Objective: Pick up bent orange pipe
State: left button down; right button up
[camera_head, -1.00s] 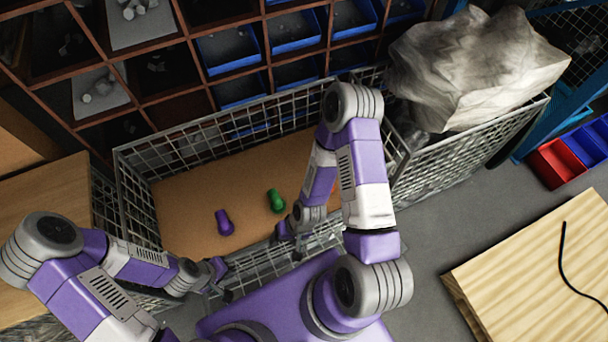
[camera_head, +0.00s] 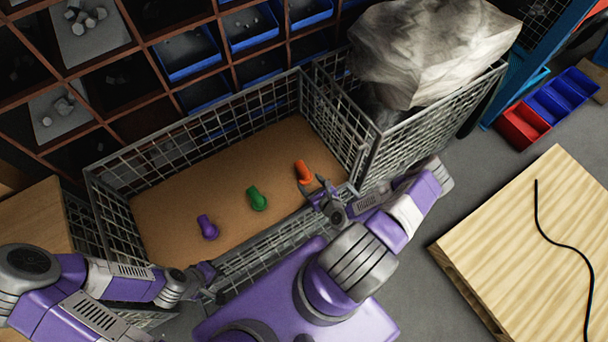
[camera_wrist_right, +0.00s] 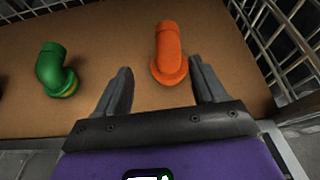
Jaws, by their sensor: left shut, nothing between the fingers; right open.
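The bent orange pipe (camera_head: 303,172) lies on the brown floor of a wire mesh crate, toward its right end. It also shows in the right wrist view (camera_wrist_right: 169,54), just beyond and between the fingertips. My right gripper (camera_head: 321,189) is open and empty, close to the orange pipe at the crate's near side. In the right wrist view its fingers (camera_wrist_right: 160,80) are spread, with the pipe nearer the right finger. My left gripper (camera_head: 214,283) is shut and empty outside the crate's near left wall.
A green pipe (camera_head: 257,198) and a purple pipe (camera_head: 207,227) lie left of the orange one in the mesh crate (camera_head: 190,150). A second crate with a wrapped grey bundle (camera_head: 430,50) adjoins at right. Shelves with bins stand behind. A wooden pallet top (camera_head: 530,250) is at right.

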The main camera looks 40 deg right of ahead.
aim_at(307, 175)
jog(key=shift+s+d+m+h, duration=0.1)
jog(key=shift+d+m+h, duration=0.3)
jog(key=shift+d+m, duration=0.1)
jog(key=shift+w+d+f, duration=0.1)
jog(key=shift+w, duration=0.15)
jog(key=b+x, duration=0.1)
jog(key=x, duration=0.5)
jog(key=shift+w+f+b, duration=0.1)
jog(key=shift+w+b, duration=0.3)
jog(key=c, duration=1.1)
jog(key=shift+c, duration=0.2)
